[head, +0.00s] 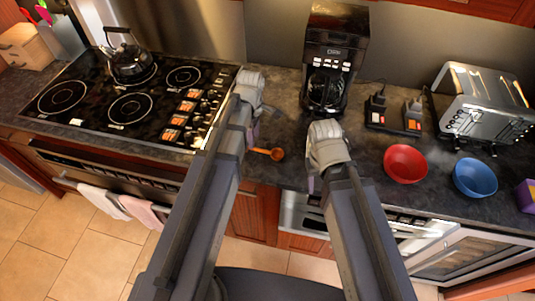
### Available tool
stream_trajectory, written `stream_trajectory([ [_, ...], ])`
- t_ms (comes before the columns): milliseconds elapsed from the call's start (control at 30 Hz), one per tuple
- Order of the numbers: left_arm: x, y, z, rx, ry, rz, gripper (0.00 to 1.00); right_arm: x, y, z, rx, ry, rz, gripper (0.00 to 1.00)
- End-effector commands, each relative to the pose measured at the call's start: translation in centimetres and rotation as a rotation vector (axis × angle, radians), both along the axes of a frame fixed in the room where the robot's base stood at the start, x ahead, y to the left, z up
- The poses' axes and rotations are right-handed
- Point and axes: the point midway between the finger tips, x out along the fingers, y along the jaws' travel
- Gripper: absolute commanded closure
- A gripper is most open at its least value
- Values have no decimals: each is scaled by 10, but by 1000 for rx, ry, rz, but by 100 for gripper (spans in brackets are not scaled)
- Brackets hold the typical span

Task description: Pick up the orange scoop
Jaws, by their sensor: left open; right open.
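The orange scoop (268,152) lies on the dark countertop near its front edge, between my two arms. Its round bowl end is at the right and its thin handle points left, toward my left arm. My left gripper (252,128) is open, just left of the scoop, with its fingers partly hidden behind its wrist. My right gripper (312,180) is open, to the right of the scoop and near the counter's front edge. Neither gripper holds anything.
A black stove (130,95) with a kettle (130,62) is at left. A coffee maker (330,50) stands behind the scoop. A red bowl (405,163), a blue bowl (475,178) and a silver toaster (478,105) are at right. Counter around the scoop is clear.

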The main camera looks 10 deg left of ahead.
Motion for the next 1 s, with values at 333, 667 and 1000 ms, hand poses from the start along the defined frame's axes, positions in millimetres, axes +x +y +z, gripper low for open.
stream_trajectory([
  [333, 0, 1, -43, 0, 0, 0, 48, 0, 0, -43, 0, 0, -1, 50],
  [667, 0, 1, -49, 0, 0, 0, 48, 0, 0, -49, 0, 0, -2, 50],
  [1000, 0, 1, -51, 0, 0, 0, 48, 0, 0, -51, 0, 0, -1, 50],
])
